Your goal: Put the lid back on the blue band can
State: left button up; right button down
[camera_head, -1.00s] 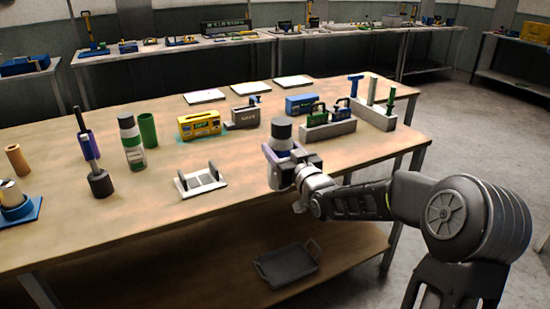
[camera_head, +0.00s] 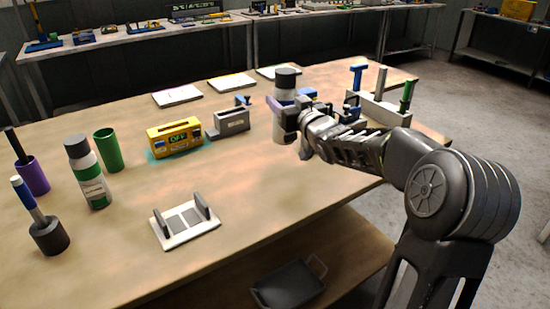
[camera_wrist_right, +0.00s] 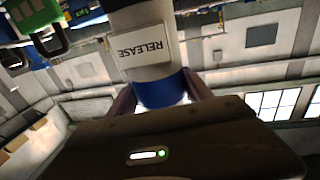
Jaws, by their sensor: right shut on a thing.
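My right gripper (camera_head: 284,118) is shut on a pale can (camera_head: 284,96), held upright over the right part of the table. The can has a dark grey cap-like top (camera_head: 286,72); I cannot tell whether that is a separate lid. In the right wrist view the held can (camera_wrist_right: 145,50) shows a white label with upside-down "RELEASE" text and a blue band (camera_wrist_right: 160,91) beside the fingers. A similar can with a green band (camera_head: 88,177) and dark cap stands at the left. No loose lid is clearly seen. My left gripper is not in view.
A white bracketed stand (camera_head: 187,222) lies near the front, with bare table around it. A yellow box (camera_head: 174,138), a grey box (camera_head: 230,123) and a green cup (camera_head: 108,149) stand behind it. A tool rack (camera_head: 390,112) is right of my gripper.

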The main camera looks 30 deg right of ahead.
jog(key=shift+r, duration=0.15)
jog(key=shift+s+r, duration=0.1)
jog(key=shift+f, duration=3.25)
jog(key=shift+f, duration=1.85)
